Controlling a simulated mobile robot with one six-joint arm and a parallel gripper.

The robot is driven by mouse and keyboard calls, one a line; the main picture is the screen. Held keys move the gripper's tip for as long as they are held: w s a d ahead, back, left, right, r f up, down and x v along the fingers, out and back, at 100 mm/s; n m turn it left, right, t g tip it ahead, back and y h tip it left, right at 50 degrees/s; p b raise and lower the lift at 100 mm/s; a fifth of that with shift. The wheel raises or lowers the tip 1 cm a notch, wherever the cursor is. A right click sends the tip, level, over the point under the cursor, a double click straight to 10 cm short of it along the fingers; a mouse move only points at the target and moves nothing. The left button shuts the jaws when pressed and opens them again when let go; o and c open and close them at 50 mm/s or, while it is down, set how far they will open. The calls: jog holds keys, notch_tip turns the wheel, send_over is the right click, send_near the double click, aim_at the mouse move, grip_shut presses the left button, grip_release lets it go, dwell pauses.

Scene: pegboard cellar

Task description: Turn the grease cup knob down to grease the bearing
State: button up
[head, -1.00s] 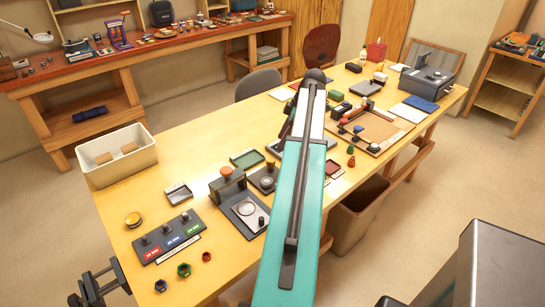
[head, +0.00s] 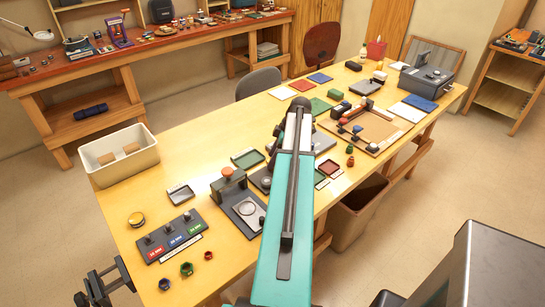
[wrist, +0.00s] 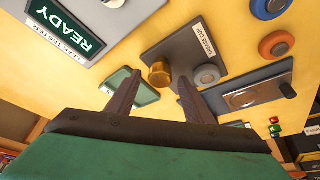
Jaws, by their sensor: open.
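The grease cup's brass hexagonal knob (wrist: 160,73) stands on a dark plate (wrist: 190,48) labelled GREASE CUP in the wrist view. A round grey part (wrist: 207,75) sits on the same plate, just right of the knob. My gripper (wrist: 160,82) is open and empty, with its two fingers apart. In the picture the knob shows between the fingertips; I cannot tell how far off it is or whether they touch it. In the head view the plate (head: 257,179) is partly hidden by my arm, and the knob and fingers are not clear.
A READY panel (wrist: 66,28), a green tray (wrist: 147,92) and a plate with an oval window (wrist: 250,97) lie close by. In the head view a block with a red knob (head: 229,185) stands left of the plate. A cream bin (head: 118,155) sits at the table's left edge.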

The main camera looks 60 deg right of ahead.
jog(key=shift+w+f, duration=0.1)
jog(key=shift+f, duration=0.15)
jog(key=shift+a, duration=0.1)
jog(key=c, duration=1)
